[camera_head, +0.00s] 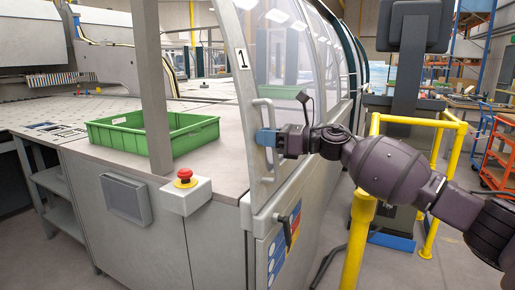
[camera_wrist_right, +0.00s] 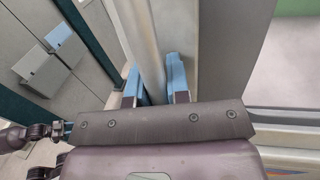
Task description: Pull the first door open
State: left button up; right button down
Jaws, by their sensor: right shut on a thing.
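The first door (camera_head: 241,88), marked with a "1", is a light grey frame with a curved clear window. It stands upright at the near end of the machine's right side, and I cannot tell whether it is ajar. Its pale vertical bar handle (camera_head: 270,172) is on the near edge. My right gripper (camera_head: 267,138) is shut on the handle at about mid-height, its arm reaching in from the right. In the right wrist view, the blue fingers (camera_wrist_right: 155,85) stand on either side of the grey handle bar (camera_wrist_right: 146,45).
A green crate (camera_head: 213,136) sits on the machine table behind a grey post (camera_head: 152,85). A red emergency button (camera_head: 184,175) is on a box at the front. Yellow railing (camera_head: 358,235) and a dark stand (camera_head: 405,75) are on the right. Grey floor (camera_head: 318,225) lies between machine and railing.

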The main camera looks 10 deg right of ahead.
jog(key=shift+w+d, duration=0.1)
jog(key=shift+w, duration=0.05)
jog(key=c, duration=1.1)
grip_release()
jog(key=shift+d, duration=0.1)
jog(key=v, duration=1)
jog(key=shift+d, duration=0.25)
jog(key=shift+r, duration=0.1)
